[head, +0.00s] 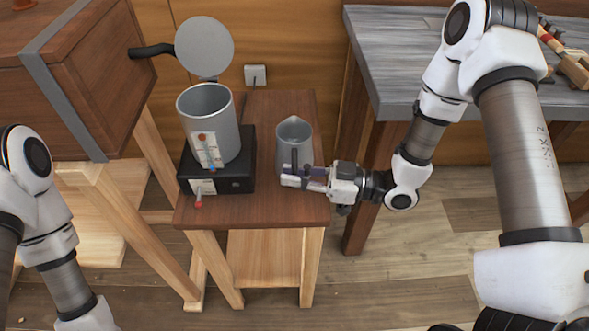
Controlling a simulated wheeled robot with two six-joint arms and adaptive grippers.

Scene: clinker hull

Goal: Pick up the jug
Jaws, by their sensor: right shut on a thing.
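The jug (294,134) is a grey metal pitcher with a small spout at its rim and a dark upright handle facing me. It stands upright on the right part of a small brown wooden table (268,212). My right gripper (302,178) reaches in from the right, low at the jug's near side, and is shut on the jug's handle. I cannot see a gap between the jug's base and the table top. My left arm is at the left edge, and its gripper is out of the picture.
A tall grey metal pot (211,125) with its round lid (204,46) raised stands on a black heater box (233,178), left of the jug. A wooden chest (85,75) is at upper left. A grey-topped workbench (400,60) stands at right. Floor in front is clear.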

